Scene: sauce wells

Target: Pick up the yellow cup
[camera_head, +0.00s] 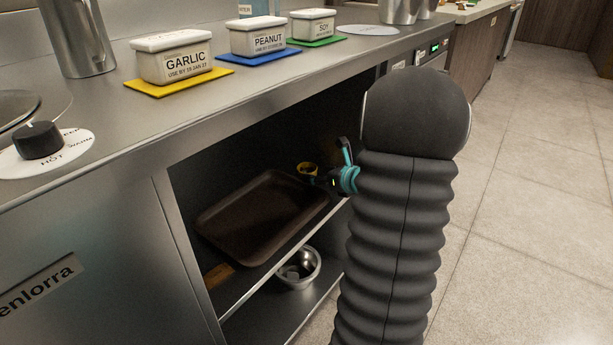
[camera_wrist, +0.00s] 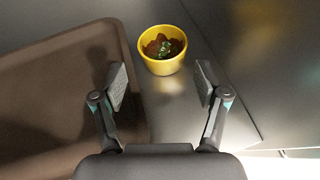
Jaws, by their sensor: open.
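The yellow cup (camera_wrist: 162,66) stands upright on the metal shelf in the wrist view, with brown contents and green bits inside. In the head view the cup (camera_head: 307,169) is small, beside the far right corner of a brown tray. My gripper (camera_wrist: 162,82) is open in the wrist view. The cup shows beyond and between its two fingertips, and nothing is held. In the head view my gripper (camera_head: 322,179) is inside the open cabinet close to the cup, and my arm hides part of that area.
The brown tray (camera_head: 213,222) lies on the upper shelf, left of my gripper in the wrist view (camera_wrist: 50,70). A metal bowl (camera_head: 312,279) sits on the lower shelf. The counter above holds garlic (camera_head: 160,69), peanut (camera_head: 243,43) and soy (camera_head: 302,29) containers on coloured mats.

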